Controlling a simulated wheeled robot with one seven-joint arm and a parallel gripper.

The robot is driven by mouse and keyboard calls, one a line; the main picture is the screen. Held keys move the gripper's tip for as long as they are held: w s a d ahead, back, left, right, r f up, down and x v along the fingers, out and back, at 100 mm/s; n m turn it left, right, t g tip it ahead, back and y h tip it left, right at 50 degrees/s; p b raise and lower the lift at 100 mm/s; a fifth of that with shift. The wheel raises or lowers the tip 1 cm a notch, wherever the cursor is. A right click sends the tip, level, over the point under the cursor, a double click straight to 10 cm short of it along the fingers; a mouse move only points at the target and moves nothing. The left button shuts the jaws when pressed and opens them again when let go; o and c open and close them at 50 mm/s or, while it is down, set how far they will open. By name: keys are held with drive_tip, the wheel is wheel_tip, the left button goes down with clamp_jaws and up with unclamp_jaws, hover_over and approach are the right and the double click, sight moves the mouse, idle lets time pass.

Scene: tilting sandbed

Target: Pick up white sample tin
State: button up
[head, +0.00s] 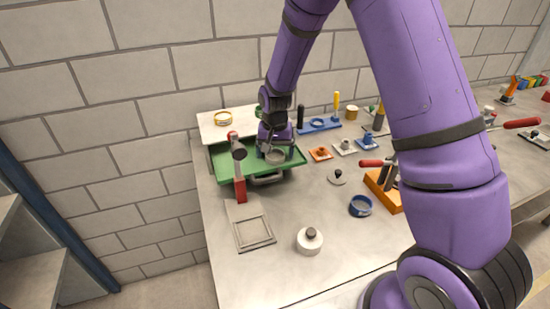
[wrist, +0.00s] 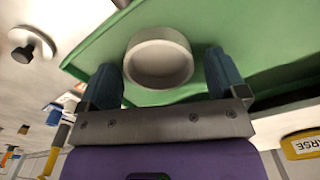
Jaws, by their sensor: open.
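The white sample tin (wrist: 158,62) is a round, open, pale grey-white cup in the wrist view. It sits in the green sandbed tray (wrist: 115,50). My gripper (wrist: 160,70) is open, with one dark blue finger on each side of the tin. A gap shows between the tin and each finger; I cannot tell how low the fingertips are against it. In the head view the tin (head: 276,157) shows just below my gripper (head: 272,148), partly hidden by it. The green tray (head: 222,168) stands at the back left of the table.
A red-handled lever (head: 239,188) rises at the tray's front left. A white knobbed piece (head: 309,240), a blue ring (head: 360,206) and a grey knobbed disc (head: 337,177) stand on the table (head: 285,207).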

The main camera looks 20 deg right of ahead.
drive_tip(key=c, duration=1)
drive_tip(key=shift+r, duration=0.1)
